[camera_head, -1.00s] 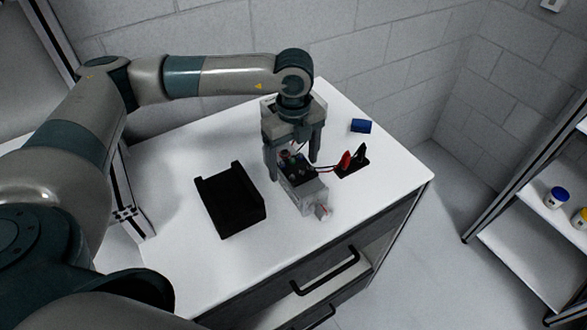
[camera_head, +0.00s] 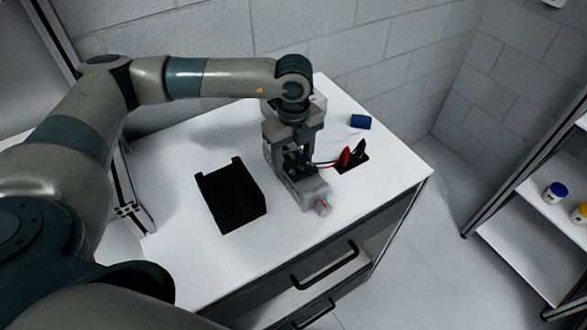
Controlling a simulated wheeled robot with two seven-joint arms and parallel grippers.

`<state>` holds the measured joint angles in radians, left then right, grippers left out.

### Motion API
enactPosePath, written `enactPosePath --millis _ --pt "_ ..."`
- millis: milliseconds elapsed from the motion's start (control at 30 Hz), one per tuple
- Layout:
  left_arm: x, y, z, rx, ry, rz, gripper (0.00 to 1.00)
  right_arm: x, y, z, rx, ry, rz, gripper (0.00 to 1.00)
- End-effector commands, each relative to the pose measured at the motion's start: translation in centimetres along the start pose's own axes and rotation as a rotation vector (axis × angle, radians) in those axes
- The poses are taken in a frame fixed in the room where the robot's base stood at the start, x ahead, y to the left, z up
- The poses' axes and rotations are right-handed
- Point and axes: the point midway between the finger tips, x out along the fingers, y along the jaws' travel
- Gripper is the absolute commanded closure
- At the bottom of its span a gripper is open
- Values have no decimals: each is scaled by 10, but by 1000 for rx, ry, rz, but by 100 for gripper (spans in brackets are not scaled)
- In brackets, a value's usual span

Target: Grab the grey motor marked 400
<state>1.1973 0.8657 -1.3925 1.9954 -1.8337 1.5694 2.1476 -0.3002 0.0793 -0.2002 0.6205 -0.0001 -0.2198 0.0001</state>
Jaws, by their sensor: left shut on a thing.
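The grey motor (camera_head: 309,194) is on the white cabinet top, with its shaft end pointing to the front right. Its marking is too small to read. My left gripper (camera_head: 293,170) points down over the motor's rear part and is shut on it, its fingers hiding part of the body. Whether the motor touches the surface or is slightly raised, I cannot tell. My right gripper is not in view.
A black open tray (camera_head: 231,197) stands left of the motor. Red and black clips (camera_head: 352,158) on a black base, with wires running towards the motor, are at its right. A blue object (camera_head: 360,122) lies further back. Shelves with jars (camera_head: 555,193) stand at far right.

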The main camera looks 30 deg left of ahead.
Motion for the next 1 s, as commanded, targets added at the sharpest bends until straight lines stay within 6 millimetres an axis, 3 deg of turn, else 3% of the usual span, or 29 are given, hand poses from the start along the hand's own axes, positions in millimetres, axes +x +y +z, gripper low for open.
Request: enactPosePath --millis 467,867,1000 --pt "-7 -2 1 0 -2 -5 100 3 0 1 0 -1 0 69" --pt "-41 -2 0 2 -2 -7 100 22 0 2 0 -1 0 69" --pt "-50 -8 -16 4 -1 -7 100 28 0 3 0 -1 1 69"
